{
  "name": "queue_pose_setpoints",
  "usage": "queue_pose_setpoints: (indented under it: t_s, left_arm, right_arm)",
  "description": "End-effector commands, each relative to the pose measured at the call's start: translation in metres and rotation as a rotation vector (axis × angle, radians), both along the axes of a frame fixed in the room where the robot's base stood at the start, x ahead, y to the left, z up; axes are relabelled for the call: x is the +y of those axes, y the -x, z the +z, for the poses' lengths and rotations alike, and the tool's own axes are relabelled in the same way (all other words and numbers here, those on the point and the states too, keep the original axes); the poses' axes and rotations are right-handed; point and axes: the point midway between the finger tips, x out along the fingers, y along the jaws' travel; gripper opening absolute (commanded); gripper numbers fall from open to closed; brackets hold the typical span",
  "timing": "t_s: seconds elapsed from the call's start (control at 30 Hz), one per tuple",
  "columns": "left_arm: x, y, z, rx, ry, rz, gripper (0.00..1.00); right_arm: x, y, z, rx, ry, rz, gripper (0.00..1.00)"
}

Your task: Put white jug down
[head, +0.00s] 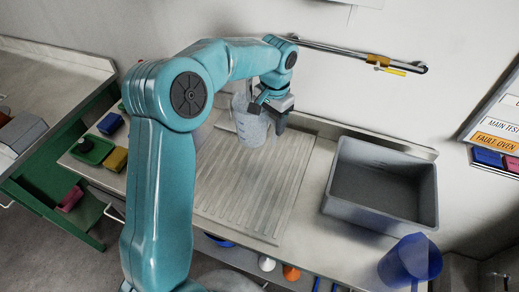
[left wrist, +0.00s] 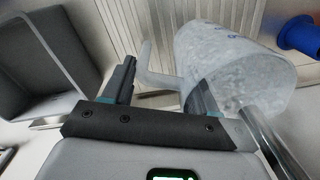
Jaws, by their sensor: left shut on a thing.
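The white jug (head: 250,128) is translucent, with faint blue marks. In the head view it is at the back of the ribbed drainboard (head: 235,190). My left gripper (head: 270,106) is shut on the jug at its right side. In the left wrist view the jug (left wrist: 235,70) fills the upper right and looks tilted, with its handle (left wrist: 150,70) at the fingers (left wrist: 160,90). I cannot tell whether the jug's base touches the drainboard. My right gripper is not in view.
A grey basin (head: 380,190) stands right of the drainboard. A blue jug (head: 410,262) is at the front right. A rail (head: 345,52) with a yellow tag runs along the back wall. Small blue, green and yellow items (head: 115,158) lie on the left.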

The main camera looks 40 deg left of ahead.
Motion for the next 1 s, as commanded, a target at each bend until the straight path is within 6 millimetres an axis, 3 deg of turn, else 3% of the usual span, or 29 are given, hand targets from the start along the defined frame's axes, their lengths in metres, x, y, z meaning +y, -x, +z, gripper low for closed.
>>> queue_pose_setpoints:
  t_s: [0.2,0.53,0.97,1.0]
  left_arm:
    - [0.0,0.004,-0.04,0.004,0.001,-0.001,0.0]
    - [-0.001,0.003,-0.083,0.004,0.001,0.0,0.0]
    - [-0.001,-0.001,-0.095,0.001,0.0,0.0,0.0]
    - [-0.001,0.0,-0.096,0.002,0.001,0.0,0.61]
  right_arm:
    - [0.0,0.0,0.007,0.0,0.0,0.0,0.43]
    - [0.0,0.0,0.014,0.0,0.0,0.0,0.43]
    - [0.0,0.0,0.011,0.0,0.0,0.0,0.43]
    - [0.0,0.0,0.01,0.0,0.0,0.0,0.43]
